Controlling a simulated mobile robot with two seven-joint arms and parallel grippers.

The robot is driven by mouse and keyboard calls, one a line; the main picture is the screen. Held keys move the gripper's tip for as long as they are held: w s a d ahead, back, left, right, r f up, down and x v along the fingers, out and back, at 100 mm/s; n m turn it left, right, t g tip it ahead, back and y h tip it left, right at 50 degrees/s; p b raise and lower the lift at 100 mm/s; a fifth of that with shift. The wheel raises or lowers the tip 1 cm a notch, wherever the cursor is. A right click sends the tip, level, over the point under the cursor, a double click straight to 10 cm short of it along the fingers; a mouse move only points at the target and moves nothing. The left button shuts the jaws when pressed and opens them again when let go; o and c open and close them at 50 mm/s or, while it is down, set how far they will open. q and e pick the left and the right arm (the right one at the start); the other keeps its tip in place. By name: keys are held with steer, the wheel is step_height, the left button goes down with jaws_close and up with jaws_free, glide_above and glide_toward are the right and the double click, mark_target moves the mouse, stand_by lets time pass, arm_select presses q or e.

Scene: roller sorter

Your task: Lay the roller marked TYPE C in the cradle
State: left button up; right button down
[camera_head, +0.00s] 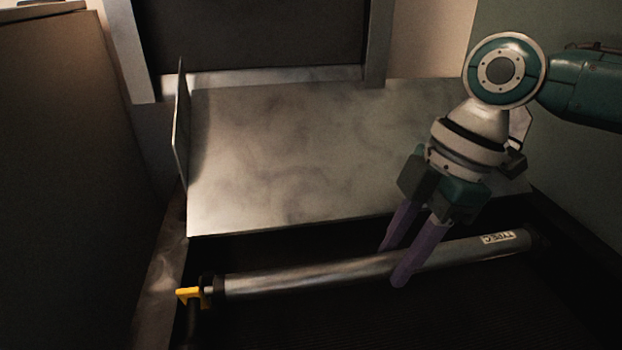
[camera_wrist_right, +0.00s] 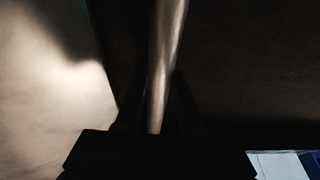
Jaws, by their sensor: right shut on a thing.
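The roller marked TYPE C (camera_head: 310,275) is a long grey metal cylinder with a white label near its right end. It lies across the lower part of the head view, its right end a little higher in the picture. My right gripper (camera_head: 394,264) has its purple fingers around the roller right of its middle and is shut on it. In the right wrist view the roller (camera_wrist_right: 165,60) runs up from between the dark fingers. A yellow bracket (camera_head: 188,293) shows at the roller's left end; I cannot tell whether the roller rests in it. My left gripper is out of view.
A sloped metal plate (camera_head: 290,150) with an upright left side wall (camera_head: 181,130) lies behind the roller. A dark ribbed surface (camera_head: 400,320) is below and in front of it. A tall brown panel (camera_head: 70,180) closes off the left side.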

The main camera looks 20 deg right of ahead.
steer(key=shift+f, duration=0.1)
stand_by(0.6)
steer(key=shift+c, duration=2.2)
jaws_free()
steer(key=p+v, duration=0.7)
steer(key=v, duration=0.3)
